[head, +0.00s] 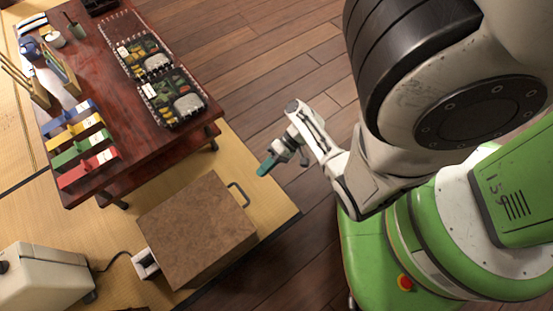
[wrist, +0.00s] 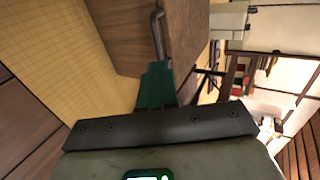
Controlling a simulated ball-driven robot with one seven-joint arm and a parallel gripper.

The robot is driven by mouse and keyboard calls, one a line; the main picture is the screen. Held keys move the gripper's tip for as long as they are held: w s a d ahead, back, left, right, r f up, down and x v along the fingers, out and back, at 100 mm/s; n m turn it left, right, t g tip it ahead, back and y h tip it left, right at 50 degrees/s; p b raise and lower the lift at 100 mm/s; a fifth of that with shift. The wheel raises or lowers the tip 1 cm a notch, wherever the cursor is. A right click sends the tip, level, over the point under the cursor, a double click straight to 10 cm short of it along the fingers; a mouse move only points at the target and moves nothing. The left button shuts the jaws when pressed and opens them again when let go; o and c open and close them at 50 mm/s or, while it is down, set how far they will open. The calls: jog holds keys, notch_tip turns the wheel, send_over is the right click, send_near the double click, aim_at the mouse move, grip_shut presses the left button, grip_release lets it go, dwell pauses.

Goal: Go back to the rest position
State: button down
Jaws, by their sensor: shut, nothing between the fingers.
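My gripper (head: 267,165) shows in the head view at the end of my folded arm. Its green fingers are shut together with nothing between them. It hangs in the air over the floor, to the right of the brown box and near its metal handle (head: 239,194). In the wrist view the shut green fingers (wrist: 156,85) point towards the box (wrist: 130,35) and its handle (wrist: 157,32). I cannot tell the exact gap, but no contact shows.
A low red-brown table (head: 180,136) at the upper left carries bento boxes (head: 172,98) and coloured holders (head: 80,142). The brown box (head: 195,225) stands on the tatami (head: 262,194). A cream appliance (head: 42,277) sits at the lower left. The wooden floor (head: 270,60) behind is clear.

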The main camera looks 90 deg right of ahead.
jog(key=shift+s+d+r+b, duration=0.2)
jog(key=shift+s+d+b, duration=0.1)
jog(key=shift+s+d, duration=0.5)
jog(key=shift+s+d+r+b, duration=0.15)
jog(key=shift+s+d+b, duration=0.25)
jog(key=shift+s, duration=0.55)
